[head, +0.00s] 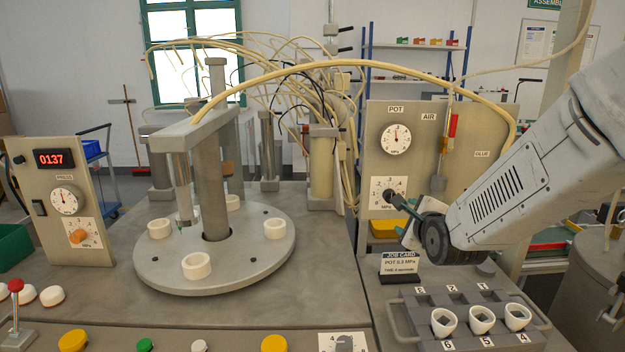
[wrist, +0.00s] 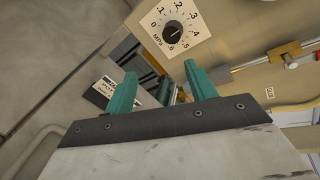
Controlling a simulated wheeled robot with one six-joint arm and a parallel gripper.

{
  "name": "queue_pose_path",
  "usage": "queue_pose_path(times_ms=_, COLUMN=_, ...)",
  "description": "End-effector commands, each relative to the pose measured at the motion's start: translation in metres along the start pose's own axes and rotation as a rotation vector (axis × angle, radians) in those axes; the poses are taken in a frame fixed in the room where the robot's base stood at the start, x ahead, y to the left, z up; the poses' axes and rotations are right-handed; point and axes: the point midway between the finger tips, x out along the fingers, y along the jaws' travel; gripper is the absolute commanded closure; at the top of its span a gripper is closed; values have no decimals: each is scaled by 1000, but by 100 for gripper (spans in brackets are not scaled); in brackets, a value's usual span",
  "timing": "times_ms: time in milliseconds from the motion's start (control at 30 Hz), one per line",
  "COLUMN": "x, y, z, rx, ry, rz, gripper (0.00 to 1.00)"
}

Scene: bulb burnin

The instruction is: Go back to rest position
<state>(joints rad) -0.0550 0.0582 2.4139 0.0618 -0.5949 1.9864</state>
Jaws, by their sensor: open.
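My gripper shows in the wrist view (wrist: 160,69) with two teal fingers spread apart and nothing between them. The white MPa dial with a black knob (head: 377,198) is close to my gripper. In the wrist view this dial (wrist: 185,20) lies beyond the fingertips, apart from them.
A job card (head: 400,264) stands below my gripper. The handled tray (head: 465,300) in front holds several white cups. A round turntable (head: 250,262) with white rings stands at the left, under a pale hose arching across. Buttons line the front edge.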

Motion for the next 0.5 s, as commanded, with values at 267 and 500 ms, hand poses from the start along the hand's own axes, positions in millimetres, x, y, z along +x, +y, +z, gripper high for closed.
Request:
queue_pose_path(times_ms=267, x=-110, y=14, z=-14, rx=-746, ry=19, rz=432, gripper=44)
queue_pose_path(times_ms=500, x=-236, y=43, z=-35, rx=-1330, ry=-222, rz=833, gripper=44)
